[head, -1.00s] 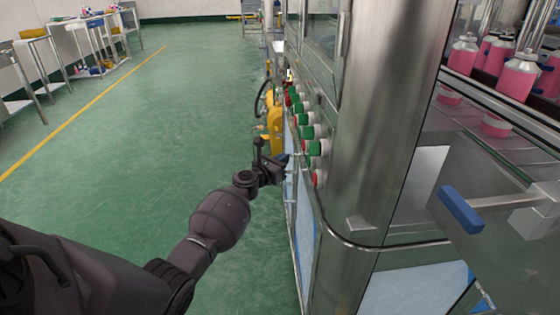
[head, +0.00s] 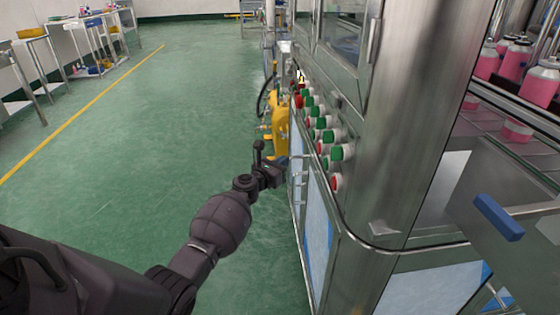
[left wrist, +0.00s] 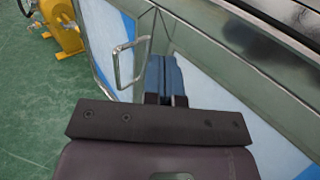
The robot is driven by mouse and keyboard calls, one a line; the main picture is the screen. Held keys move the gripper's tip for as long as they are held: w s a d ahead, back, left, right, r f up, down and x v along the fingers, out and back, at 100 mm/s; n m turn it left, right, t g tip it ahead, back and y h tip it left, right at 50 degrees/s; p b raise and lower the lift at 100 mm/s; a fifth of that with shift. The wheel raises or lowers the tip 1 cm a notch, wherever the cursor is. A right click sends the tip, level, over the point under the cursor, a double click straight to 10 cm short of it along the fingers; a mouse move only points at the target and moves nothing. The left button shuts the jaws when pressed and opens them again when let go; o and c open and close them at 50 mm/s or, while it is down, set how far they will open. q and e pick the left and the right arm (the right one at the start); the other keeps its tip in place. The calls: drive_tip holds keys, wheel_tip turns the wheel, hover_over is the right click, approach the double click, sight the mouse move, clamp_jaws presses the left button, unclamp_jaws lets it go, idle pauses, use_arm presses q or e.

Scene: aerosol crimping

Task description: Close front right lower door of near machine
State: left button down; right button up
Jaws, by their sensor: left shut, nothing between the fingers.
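The near machine (head: 395,130) stands on the right, with white and blue lower door panels (head: 318,235) below its button row. My left gripper (head: 282,168) is beside the machine's front, near the top of these panels. In the left wrist view its blue fingertips (left wrist: 165,75) are shut together with nothing between them. They are just right of a metal loop handle (left wrist: 131,62) on the panelled front; I cannot tell whether they touch anything. A panel with a blue strip (left wrist: 110,30) lies behind the handle. How far any door is open is unclear. My right gripper is not in view.
Red, green and white buttons (head: 320,122) stick out from the machine's front. A yellow device (head: 280,125) stands beyond my gripper. A blue-gripped handle (head: 498,217) is at the right. The green floor (head: 150,140) to the left is clear.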

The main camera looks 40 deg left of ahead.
use_arm(q)
drive_tip(key=s+a+p, duration=0.1)
drive_tip(key=s+a, duration=0.6)
drive_tip(key=shift+s, duration=0.15)
